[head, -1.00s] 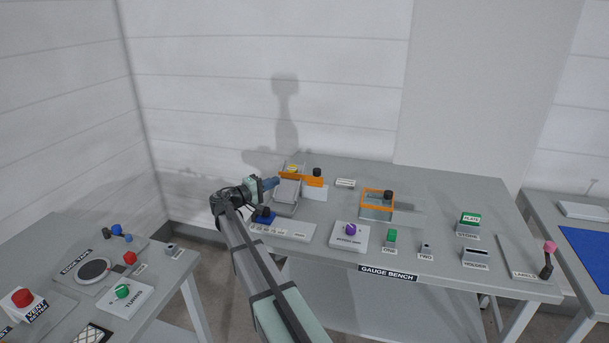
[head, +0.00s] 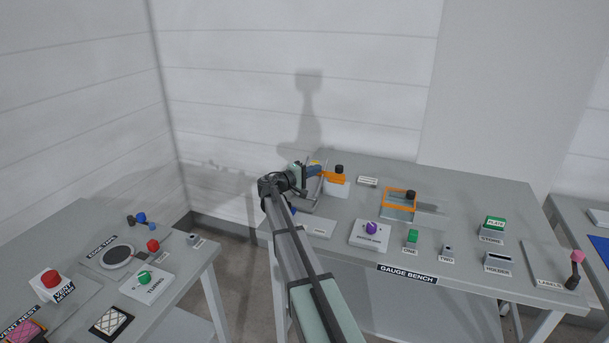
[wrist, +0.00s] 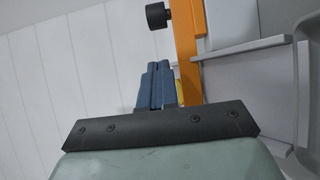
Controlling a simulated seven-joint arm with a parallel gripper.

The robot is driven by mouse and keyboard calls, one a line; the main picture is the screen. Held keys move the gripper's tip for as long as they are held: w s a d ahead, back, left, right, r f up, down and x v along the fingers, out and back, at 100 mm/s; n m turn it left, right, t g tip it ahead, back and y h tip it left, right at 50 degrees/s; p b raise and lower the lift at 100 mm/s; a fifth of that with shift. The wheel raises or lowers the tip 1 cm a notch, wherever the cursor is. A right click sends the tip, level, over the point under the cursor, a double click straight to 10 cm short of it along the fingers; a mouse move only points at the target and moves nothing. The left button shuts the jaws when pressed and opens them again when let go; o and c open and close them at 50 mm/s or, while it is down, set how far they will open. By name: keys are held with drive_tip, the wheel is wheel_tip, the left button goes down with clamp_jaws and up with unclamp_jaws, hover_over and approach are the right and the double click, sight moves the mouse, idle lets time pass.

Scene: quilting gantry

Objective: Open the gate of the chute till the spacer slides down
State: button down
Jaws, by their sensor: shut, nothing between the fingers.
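The chute (head: 309,202) is a grey sloped channel at the back left of the gauge bench, partly hidden by my arm. Its gate is an orange bar (head: 333,175) with a black knob (head: 339,169), above a white block. In the wrist view the orange bar (wrist: 188,55) runs up the picture with the knob (wrist: 156,15) on its left. My gripper (head: 314,170) is shut and empty, its blue fingertips (wrist: 158,72) just left of the bar; I cannot tell whether they touch. A yellow piece (head: 316,162), possibly the spacer, shows slightly behind the fingers.
An orange frame with a black knob (head: 398,202) stands to the right on the bench. A second table (head: 182,275) with buttons stands at left.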

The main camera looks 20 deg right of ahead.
drive_tip(key=shift+s+d, duration=0.35)
drive_tip(key=shift+d, duration=0.35)
drive_tip(key=shift+s+d, duration=0.3)
drive_tip(key=shift+d, duration=0.4)
drive_tip(key=shift+s+d, duration=0.35)
drive_tip(key=shift+d, duration=0.35)
drive_tip(key=s+d, duration=0.7)
drive_tip(key=shift+s+d, duration=0.25)
drive_tip(key=w+v, duration=0.3)
drive_tip(key=v, duration=1)
drive_tip(key=shift+a, duration=0.35)
